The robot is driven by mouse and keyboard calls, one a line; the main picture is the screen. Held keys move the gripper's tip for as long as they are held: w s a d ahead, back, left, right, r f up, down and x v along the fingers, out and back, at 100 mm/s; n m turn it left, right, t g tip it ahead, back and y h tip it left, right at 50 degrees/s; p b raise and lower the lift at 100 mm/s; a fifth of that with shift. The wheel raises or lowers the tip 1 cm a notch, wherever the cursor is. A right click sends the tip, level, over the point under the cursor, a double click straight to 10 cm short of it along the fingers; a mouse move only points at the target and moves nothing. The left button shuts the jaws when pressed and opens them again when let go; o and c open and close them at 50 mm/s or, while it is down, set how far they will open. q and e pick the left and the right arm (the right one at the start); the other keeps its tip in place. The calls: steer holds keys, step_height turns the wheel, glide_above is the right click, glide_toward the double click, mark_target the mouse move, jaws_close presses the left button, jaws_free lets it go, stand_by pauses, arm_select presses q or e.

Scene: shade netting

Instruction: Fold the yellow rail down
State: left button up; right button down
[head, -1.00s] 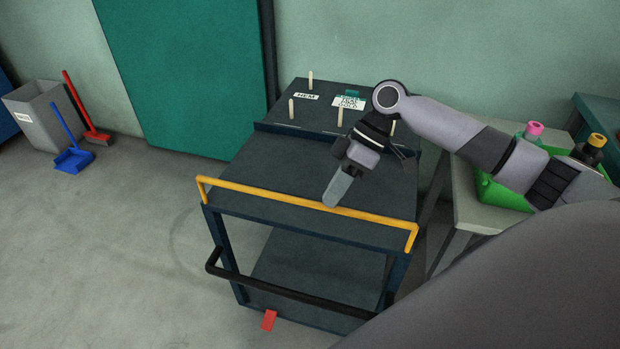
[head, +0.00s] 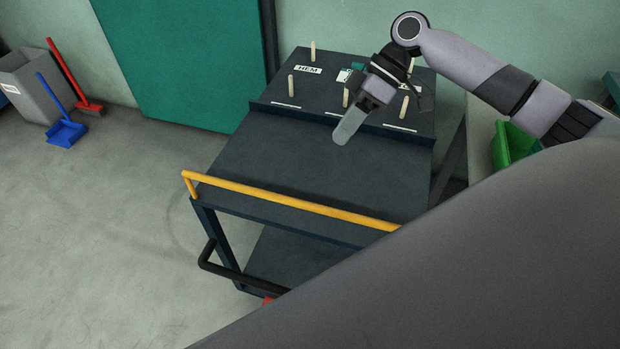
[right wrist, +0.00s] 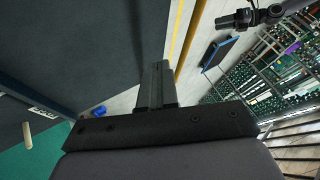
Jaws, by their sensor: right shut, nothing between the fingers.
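The yellow rail (head: 290,202) stands raised on short posts along the near edge of the dark cart (head: 290,165). Its right end is hidden behind my own arm in the head view. My right gripper (head: 347,127) is shut and empty above the cart top, behind the rail and apart from it, near the raised strip before the pegs. In the right wrist view its closed fingers (right wrist: 157,88) point away over the cart's dark surface, and a yellow bar that looks like the rail (right wrist: 191,40) runs to their right. My left gripper is not in view.
Several pale pegs (head: 291,86) and a HEM label (head: 308,70) are on the cart's back part. A black handle (head: 225,272) sits below the rail. A green bin (head: 512,146) stands at right. The floor at left is clear up to the blue dustpan (head: 66,133).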

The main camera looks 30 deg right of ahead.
steer(key=x, duration=0.9)
steer(key=shift+a+f, duration=0.15)
steer(key=shift+f, duration=0.05)
steer(key=shift+s+a+r, duration=0.1)
steer(key=shift+s+a, duration=0.75)
steer(key=shift+a, duration=0.3)
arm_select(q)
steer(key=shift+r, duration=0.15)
arm_select(e)
steer(key=shift+s+a, duration=0.45)
steer(key=shift+a, duration=0.05)
arm_select(q)
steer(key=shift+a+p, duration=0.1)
steer(key=shift+p, duration=0.2)
arm_select(e)
steer(key=shift+r, duration=0.1)
